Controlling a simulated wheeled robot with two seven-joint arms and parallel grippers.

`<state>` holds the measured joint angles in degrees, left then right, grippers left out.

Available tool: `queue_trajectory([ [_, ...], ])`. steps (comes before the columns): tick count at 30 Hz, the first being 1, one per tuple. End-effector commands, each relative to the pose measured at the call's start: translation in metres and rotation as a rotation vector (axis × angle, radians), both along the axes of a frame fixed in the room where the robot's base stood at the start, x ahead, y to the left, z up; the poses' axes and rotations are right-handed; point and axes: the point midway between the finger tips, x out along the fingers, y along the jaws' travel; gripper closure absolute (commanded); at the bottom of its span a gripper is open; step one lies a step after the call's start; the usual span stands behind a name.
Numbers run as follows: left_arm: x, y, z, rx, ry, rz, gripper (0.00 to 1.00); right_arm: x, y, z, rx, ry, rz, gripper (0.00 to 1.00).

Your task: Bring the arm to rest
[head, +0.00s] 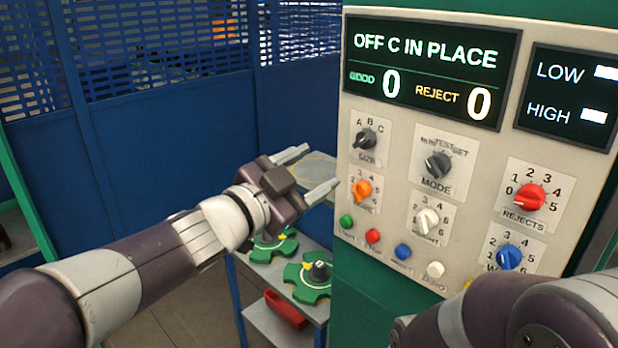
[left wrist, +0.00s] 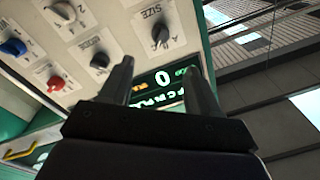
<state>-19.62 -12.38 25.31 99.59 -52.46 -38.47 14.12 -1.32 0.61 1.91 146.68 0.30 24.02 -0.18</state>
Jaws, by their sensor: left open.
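My left arm reaches in from the left in the head view. Its gripper (head: 318,168) is open and empty, its two fingers apart, just left of the control panel (head: 400,200) near the SIZE knob (head: 366,140) and an orange knob (head: 361,190). In the left wrist view the open gripper (left wrist: 160,70) has nothing between its fingers; the panel's display and knobs show beyond them. I cannot tell whether a finger touches the panel. My right arm (head: 520,315) shows at the lower right; its gripper is out of view.
The panel's display (head: 430,65) reads "OFF C IN PLACE", GOOD 0, REJECT 0. Green star-shaped parts (head: 310,275) lie on a shelf below my left gripper, with a red object (head: 287,310) lower down. A blue fence (head: 160,130) stands behind.

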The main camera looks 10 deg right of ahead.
Motion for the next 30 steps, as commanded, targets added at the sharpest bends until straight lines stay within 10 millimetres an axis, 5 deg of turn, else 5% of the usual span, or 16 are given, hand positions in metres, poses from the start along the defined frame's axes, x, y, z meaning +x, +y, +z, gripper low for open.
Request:
queue_trajectory([
  [10,0.007,0.007,-0.007,0.032,0.017,0.051,0.38,0.0,0.0,0.0,0.0,0.0,0.0,0.0],
  [13,0.022,0.037,-0.054,0.082,0.181,0.223,0.38,0.0,0.0,0.0,0.0,0.0,0.0,0.0],
  [16,0.02,0.091,-0.135,0.154,0.471,0.451,0.38,0.0,0.0,0.0,0.0,0.0,0.0,0.0],
  [19,-0.014,0.149,-0.216,0.222,0.795,0.657,0.38,0.0,0.0,0.0,0.0,0.0,0.0,0.0],
  [22,-0.072,0.193,-0.278,0.268,1.11,0.813,0.38,0.0,0.0,0.0,0.0,0.0,0.0,0.0],
  [27,-0.161,0.23,-0.332,0.257,1.514,0.979,0.38,0.0,0.0,0.0,0.0,0.0,0.0,0.0],
  [30,-0.183,0.243,-0.343,0.209,1.614,1.045,0.38,0.0,0.0,0.0,0.0,0.0,0.0,0.0],
])
